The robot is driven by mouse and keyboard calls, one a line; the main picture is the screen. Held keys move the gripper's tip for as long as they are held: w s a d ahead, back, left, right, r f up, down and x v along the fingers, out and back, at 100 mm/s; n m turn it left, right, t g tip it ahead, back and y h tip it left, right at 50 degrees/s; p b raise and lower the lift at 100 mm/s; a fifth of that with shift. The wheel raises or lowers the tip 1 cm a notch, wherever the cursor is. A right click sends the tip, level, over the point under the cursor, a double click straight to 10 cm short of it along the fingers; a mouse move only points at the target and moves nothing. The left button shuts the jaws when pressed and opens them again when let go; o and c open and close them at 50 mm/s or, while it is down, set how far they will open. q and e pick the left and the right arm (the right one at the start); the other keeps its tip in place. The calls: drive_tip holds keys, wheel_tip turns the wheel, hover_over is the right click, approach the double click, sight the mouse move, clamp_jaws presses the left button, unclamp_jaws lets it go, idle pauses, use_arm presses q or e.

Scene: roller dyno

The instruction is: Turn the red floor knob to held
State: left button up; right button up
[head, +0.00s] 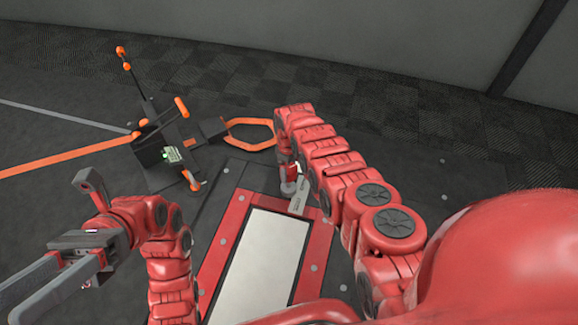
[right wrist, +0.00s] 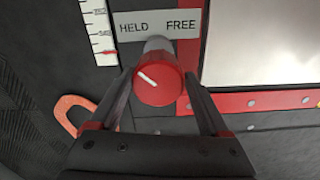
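The red floor knob (right wrist: 158,80) is in the middle of the right wrist view. Its white pointer line slants to the upper left, on the HELD side. A label plate (right wrist: 155,25) behind it reads HELD at left and FREE at right. My right gripper (right wrist: 159,74) has one finger along each side of the knob, and both appear to touch it. In the head view my right gripper (head: 291,178) is small and partly hidden by its own arm at the plate's left end. My left gripper (head: 35,285) is at the lower left, its fingers apart and empty.
A red-framed floor panel with a pale surface (head: 254,262) lies in the middle. A black device with orange handles (head: 168,150) stands to its upper left. A scale strip (right wrist: 100,30) lies beside the label plate. Open dark floor extends to the right.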

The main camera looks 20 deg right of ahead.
drive_tip(key=o, duration=0.3)
drive_tip(key=shift+s+a, duration=0.15)
drive_tip(key=shift+a, duration=0.05)
drive_tip(key=shift+o, duration=0.2)
drive_tip(key=shift+d, duration=0.1)
